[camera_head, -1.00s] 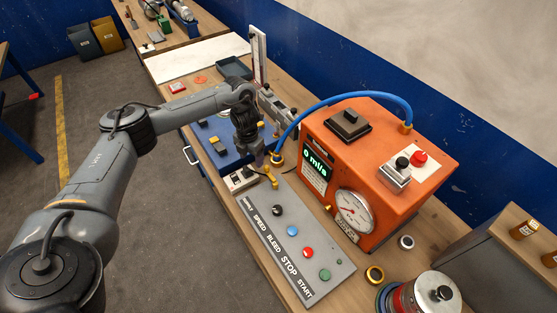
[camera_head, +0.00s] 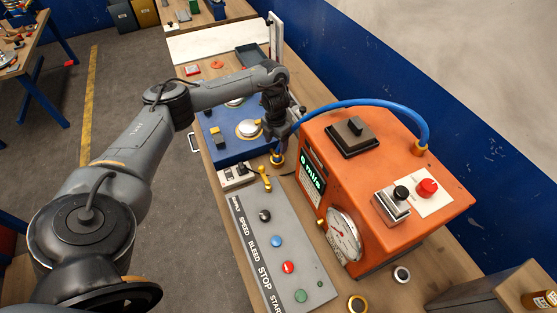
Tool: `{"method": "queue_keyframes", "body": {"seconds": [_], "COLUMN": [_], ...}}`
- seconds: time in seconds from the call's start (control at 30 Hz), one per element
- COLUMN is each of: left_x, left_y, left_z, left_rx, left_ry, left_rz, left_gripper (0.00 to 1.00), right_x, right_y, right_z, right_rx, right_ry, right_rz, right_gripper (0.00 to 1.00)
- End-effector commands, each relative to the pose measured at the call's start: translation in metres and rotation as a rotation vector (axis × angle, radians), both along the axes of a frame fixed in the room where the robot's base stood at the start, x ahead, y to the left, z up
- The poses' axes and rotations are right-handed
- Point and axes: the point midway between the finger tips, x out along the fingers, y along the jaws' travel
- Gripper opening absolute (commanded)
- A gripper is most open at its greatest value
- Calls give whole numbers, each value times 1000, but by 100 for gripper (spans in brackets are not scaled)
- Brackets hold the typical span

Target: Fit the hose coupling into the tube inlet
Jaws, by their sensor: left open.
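A blue hose (camera_head: 362,104) arches from a brass fitting on top of the orange machine (camera_head: 410,205) to a brass coupling (camera_head: 277,158) at its left end. The coupling sits low, beside the machine's left side. My left gripper (camera_head: 280,142) points down just above the coupling and is open. Its fingers are small and dark here, and I cannot tell whether they touch the hose. I cannot make out the tube inlet for certain. My right gripper is not in view.
A brass-handled valve (camera_head: 264,178) stands near the coupling. A blue box (camera_head: 226,146) is behind it.

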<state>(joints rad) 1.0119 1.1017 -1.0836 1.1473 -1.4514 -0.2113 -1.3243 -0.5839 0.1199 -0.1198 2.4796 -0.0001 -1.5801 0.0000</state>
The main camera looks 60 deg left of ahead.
Motion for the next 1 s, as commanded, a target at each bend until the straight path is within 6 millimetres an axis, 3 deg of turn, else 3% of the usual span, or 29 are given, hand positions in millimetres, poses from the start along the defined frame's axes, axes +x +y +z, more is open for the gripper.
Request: {"method": "queue_keyframes", "body": {"seconds": [0.33, 0.63, 1.0], "left_x": [0, 1, 2], "left_y": [-2, -4, -3], "left_z": [-22, -58, -65], "left_rx": [0, 0, 0], "left_ry": [1, 0, -1], "left_rz": [1, 1, 1], "left_gripper": [67, 67, 64], "right_x": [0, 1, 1], "right_y": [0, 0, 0], "right_z": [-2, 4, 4], "right_rx": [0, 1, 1], "right_ry": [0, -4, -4], "right_rz": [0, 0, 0], "right_gripper": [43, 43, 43]}}
